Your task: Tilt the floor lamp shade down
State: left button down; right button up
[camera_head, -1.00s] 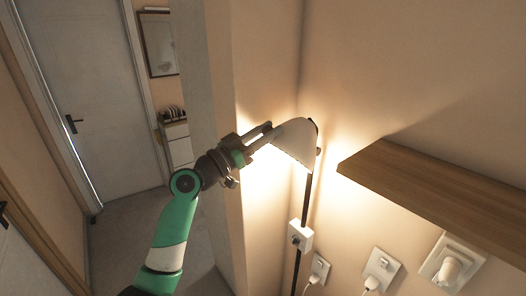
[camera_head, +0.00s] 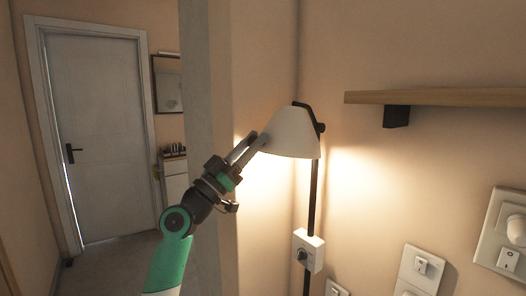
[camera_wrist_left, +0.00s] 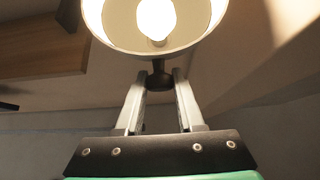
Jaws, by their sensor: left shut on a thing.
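The floor lamp has a white conical shade (camera_head: 290,132) on top of a thin black pole (camera_head: 313,200), in front of the wall corner. The shade's open side faces mostly down, and its light falls on the walls. The exact contact is hard to see. My right gripper is not in view.
A wooden shelf (camera_head: 440,97) juts from the wall right of the lamp. A wall edge (camera_head: 208,110) stands left of the lamp, with a door (camera_head: 100,130) behind.

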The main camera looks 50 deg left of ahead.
pick_arm(q)
jog(key=f+b, duration=0.1)
jog(key=f, duration=0.1)
jog(key=f+b, duration=0.1)
jog(key=f, duration=0.1)
jog(key=shift+w+b, duration=0.3)
jog(key=shift+w, duration=0.1)
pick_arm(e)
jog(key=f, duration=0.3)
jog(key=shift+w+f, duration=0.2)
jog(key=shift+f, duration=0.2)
pick_arm(q)
jog(key=c, duration=0.9)
grip_release()
jog(key=shift+f, duration=0.1)
jog(key=o, duration=0.4)
jog(key=shift+s, duration=0.1)
